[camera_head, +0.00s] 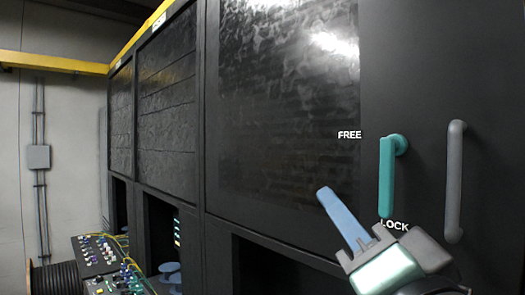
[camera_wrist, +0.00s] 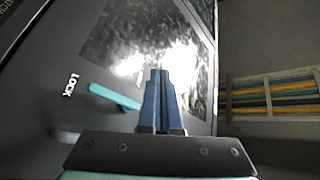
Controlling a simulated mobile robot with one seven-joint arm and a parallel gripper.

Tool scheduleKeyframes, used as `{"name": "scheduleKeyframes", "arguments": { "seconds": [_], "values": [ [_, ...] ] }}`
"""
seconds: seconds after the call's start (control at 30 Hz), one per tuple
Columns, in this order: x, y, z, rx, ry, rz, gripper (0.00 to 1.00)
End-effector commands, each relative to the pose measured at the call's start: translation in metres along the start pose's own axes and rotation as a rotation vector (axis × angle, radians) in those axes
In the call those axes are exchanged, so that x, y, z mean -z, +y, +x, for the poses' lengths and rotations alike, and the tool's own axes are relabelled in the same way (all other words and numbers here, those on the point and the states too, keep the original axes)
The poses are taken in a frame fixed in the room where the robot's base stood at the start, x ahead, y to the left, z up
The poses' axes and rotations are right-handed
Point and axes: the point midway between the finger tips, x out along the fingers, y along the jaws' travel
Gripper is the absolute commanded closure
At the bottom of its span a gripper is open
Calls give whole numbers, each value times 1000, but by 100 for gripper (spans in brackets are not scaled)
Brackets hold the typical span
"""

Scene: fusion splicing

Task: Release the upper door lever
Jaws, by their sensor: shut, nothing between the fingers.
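The teal door lever (camera_head: 387,178) is on the dark cabinet door at the right of the head view. It hangs down from its pivot, with its lower end by the white LOCK label (camera_head: 395,225). The white FREE label (camera_head: 349,135) is to the left of its top. My gripper (camera_head: 324,192) is shut and empty, with its blue fingers in front of the door, left of and apart from the lever in the picture. In the wrist view the lever (camera_wrist: 113,96) lies left of my shut fingers (camera_wrist: 160,73). I cannot tell how far the fingertips are from the door.
A grey vertical handle (camera_head: 453,180) stands out from the door right of the lever. A dark glossy panel (camera_head: 285,95) fills the door to the left. Consoles with coloured knobs (camera_head: 100,250) stand at the lower left. The wrist view shows coloured cables (camera_wrist: 275,98) at right.

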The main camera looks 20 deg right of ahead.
Motion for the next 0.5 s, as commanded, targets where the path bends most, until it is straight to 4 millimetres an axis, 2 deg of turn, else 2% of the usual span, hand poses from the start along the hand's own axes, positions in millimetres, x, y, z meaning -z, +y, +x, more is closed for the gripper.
{"name": "scheduleKeyframes", "arguments": {
  "seconds": [0.03,0.1,0.2,0.33,0.5],
  "values": [
    [36,8,-1,-64,-14,114,100],
    [63,26,-12,-140,-43,280,100],
    [90,43,-31,-227,-68,472,100],
    [110,55,-51,-296,-80,626,100],
    [114,60,-60,-325,-86,690,100]
  ]
}}
